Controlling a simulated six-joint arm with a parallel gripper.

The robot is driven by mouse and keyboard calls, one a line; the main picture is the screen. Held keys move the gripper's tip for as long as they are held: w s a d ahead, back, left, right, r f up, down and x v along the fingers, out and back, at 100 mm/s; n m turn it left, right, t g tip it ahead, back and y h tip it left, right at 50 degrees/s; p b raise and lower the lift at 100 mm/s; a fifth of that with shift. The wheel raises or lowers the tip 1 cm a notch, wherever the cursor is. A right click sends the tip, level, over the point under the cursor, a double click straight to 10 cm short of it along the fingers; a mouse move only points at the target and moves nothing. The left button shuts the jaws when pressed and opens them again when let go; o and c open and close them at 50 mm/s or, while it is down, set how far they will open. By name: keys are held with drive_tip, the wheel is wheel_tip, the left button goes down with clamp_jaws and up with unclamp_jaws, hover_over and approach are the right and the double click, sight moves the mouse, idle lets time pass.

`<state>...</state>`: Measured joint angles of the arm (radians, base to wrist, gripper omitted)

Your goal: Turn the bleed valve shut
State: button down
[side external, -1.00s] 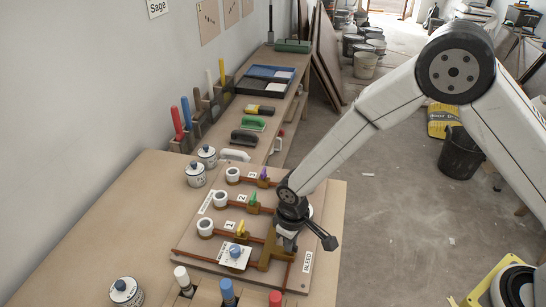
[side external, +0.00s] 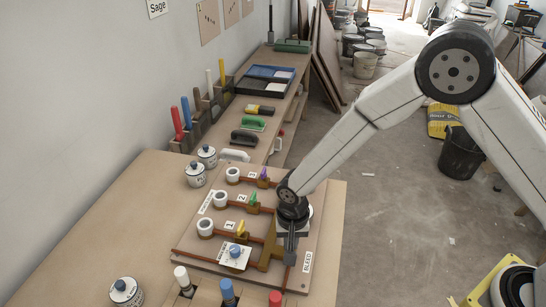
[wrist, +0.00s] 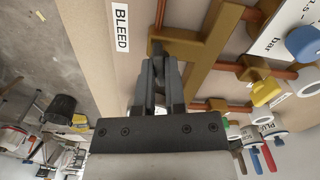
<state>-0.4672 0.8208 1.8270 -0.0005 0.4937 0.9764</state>
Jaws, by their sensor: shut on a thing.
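My gripper (side external: 290,256) is at the right side of the valve board (side external: 205,252), low over the pipe end near the BLEED label (side external: 307,262). In the wrist view my gripper (wrist: 160,62) has its dark fingers close together beside the brass manifold (wrist: 221,35). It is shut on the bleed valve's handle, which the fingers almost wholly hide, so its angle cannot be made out. The BLEED label also shows in the wrist view (wrist: 121,28).
The board also carries a yellow valve handle (side external: 241,227), a green one (side external: 253,198), a purple one (side external: 263,175) and a blue knob (side external: 236,249). White pots (side external: 195,176) stand at its left. Colored-handled tools stand along the front. Bare bench (side external: 110,215) lies left.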

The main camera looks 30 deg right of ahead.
drive_tip(key=shift+m, duration=1.6)
drive_tip(key=c, duration=0.7)
unclamp_jaws()
drive_tip(key=shift+r, duration=0.1)
drive_tip(key=shift+r, duration=3.85)
drive_tip(key=shift+d, duration=0.1)
